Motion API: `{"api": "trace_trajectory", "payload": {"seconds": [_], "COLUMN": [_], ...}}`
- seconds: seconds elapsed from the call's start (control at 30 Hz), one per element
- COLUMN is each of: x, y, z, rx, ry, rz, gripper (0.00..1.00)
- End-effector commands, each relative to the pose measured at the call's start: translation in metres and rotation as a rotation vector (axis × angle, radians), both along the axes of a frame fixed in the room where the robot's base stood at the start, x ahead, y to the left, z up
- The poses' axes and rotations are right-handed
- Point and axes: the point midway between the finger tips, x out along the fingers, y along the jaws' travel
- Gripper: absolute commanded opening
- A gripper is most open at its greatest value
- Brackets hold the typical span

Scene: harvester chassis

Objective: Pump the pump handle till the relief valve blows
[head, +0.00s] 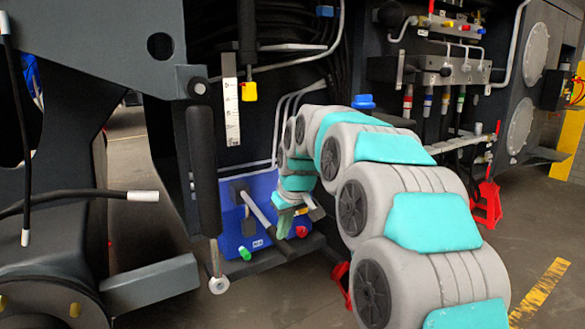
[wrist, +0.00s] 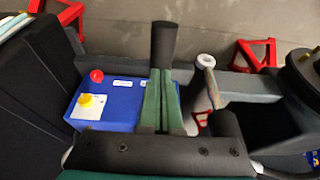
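The blue pump box (head: 235,222) sits low on the chassis in the head view. Its handle (head: 258,213) is a grey rod slanting down to the right, with a dark end by my fingertips. My gripper (head: 284,230) reaches down there with green fingers. In the wrist view the green fingers of my gripper (wrist: 160,76) are close together on the black handle grip (wrist: 163,42), which sticks out past their tips. The blue box (wrist: 115,110) is left of the fingers there, with a red knob (wrist: 97,76) and a yellow knob (wrist: 87,100). Which part is the relief valve is unclear.
A thick black cylinder (head: 203,170) hangs left of the pump box. A green knob (head: 245,253) is at the box's front. Red stands (head: 488,203) are on the floor to the right. Dark chassis panels surround the box; the floor at right is open.

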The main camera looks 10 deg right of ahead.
Motion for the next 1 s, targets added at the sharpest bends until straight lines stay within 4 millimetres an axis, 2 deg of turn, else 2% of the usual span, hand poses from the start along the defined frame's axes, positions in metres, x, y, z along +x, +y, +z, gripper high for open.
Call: {"api": "trace_trajectory", "payload": {"seconds": [0.7, 0.83, 1.0], "x": [0.001, 0.001, 0.0], "y": [0.001, 0.001, 0.001], "z": [0.101, 0.111, 0.11], "rx": [0.001, 0.001, 0.001], "ry": [-0.003, -0.002, -0.001], "rz": [0.001, 0.0, 0.0], "gripper": [0.0, 0.0, 0.0]}}
